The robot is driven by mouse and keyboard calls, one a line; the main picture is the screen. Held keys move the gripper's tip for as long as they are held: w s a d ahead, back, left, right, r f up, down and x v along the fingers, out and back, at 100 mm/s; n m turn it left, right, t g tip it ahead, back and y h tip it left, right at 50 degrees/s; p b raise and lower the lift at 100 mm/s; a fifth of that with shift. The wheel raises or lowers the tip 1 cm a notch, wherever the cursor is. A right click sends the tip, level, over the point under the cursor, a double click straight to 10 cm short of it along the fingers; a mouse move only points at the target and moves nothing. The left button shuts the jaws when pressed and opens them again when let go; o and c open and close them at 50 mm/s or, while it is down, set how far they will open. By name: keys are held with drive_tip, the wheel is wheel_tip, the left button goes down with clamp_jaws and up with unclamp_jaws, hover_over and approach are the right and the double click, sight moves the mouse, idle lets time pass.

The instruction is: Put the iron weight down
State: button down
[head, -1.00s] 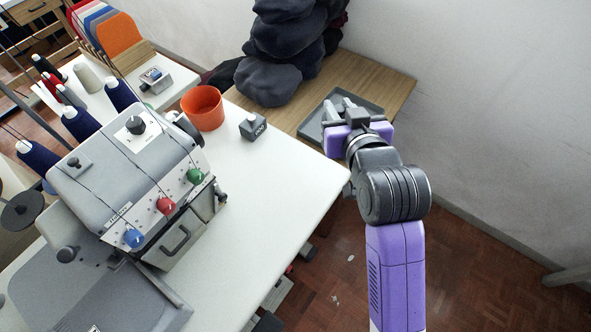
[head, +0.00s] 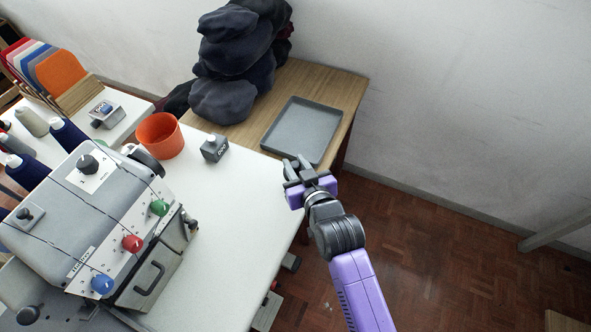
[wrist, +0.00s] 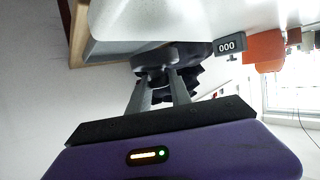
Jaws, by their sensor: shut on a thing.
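My gripper (head: 297,172) is shut on the iron weight (wrist: 155,57), a small dark grey piece mostly hidden by the fingers. In the wrist view the weight shows between and beyond the two fingertips (wrist: 160,85). In the head view it cannot be clearly told apart from the dark fingers. The gripper appears in front of the near edge of the grey tray (head: 302,128), by the right corner of the white table. The tray lies on the wooden table and looks empty.
The wooden table (head: 345,85) also holds a pile of dark caps (head: 235,50). The white table (head: 225,215) carries a grey counter (head: 214,148), an orange pot (head: 160,136) and the grey machine (head: 110,215). A pale wall (head: 460,100) stands behind. Floor (head: 430,250) is open at right.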

drive_tip(key=shift+f, duration=1.25)
drive_tip(key=shift+f, duration=0.15)
drive_tip(key=c, duration=1.2)
unclamp_jaws()
drive_tip(key=shift+f, duration=0.1)
drive_tip(key=shift+s+r, duration=0.15)
drive_tip(key=shift+r, duration=0.05)
drive_tip(key=v, duration=1.1)
drive_tip(key=shift+s+d+r, duration=0.1)
drive_tip(key=shift+s+d, duration=0.1)
drive_tip(key=shift+s, duration=0.15)
